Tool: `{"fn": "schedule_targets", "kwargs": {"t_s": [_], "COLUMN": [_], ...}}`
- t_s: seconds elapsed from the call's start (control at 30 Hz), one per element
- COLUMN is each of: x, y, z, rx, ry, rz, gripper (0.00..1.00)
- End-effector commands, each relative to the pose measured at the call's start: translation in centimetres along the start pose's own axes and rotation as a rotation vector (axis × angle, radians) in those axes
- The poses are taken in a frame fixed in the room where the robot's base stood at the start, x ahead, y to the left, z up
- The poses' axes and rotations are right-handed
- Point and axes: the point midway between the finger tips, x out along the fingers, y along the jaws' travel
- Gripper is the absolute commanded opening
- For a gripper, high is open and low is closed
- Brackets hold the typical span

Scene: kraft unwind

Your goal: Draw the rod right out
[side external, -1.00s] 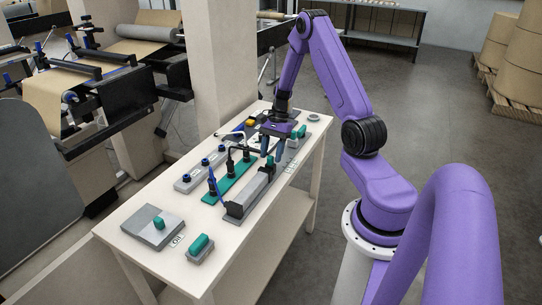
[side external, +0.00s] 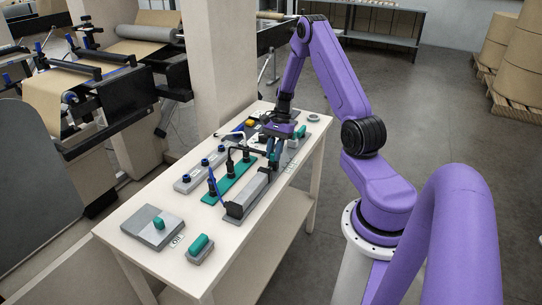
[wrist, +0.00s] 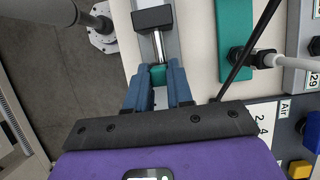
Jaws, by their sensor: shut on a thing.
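The rod (wrist: 158,46) shows in the wrist view as a short shiny length between a dark end block (wrist: 153,18) and a teal grip (wrist: 158,73). My gripper (wrist: 158,84) is shut on the teal grip, one blue finger on each side. In the side view, my gripper (side external: 274,158) is at the far end of a long grey housing (side external: 248,196) on the table. The rest of the rod is hidden inside the housing.
A teal strip (side external: 232,184) with upright black plugs and cables runs alongside the housing. A grey strip (side external: 199,177) with blue-topped fittings lies beyond it. A grey plate (side external: 152,232) and a small teal-topped block (side external: 200,248) sit at the near end of the white table (side external: 215,272).

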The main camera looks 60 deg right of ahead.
Motion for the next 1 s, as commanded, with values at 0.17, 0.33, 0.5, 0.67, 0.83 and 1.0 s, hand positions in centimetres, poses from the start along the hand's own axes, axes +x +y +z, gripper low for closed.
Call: {"fn": "schedule_targets", "kwargs": {"t_s": [0.17,0.33,0.5,0.67,0.83,1.0], "x": [-1.8,-3.0,-3.7,-4.0,-4.0,-3.9], "y": [-0.2,-0.1,-0.1,-0.1,-0.1,0.0], "z": [-4.1,-7.0,-8.7,-9.2,-9.2,-9.1], "rx": [0.002,0.001,0.001,0.0,-0.001,0.0], "ry": [0.01,0.01,0.011,0.011,0.011,0.009], "rz": [-0.01,-0.008,-0.007,-0.006,-0.006,-0.005], "gripper": [0.0,0.0,0.0,0.0,0.0,0.47]}}
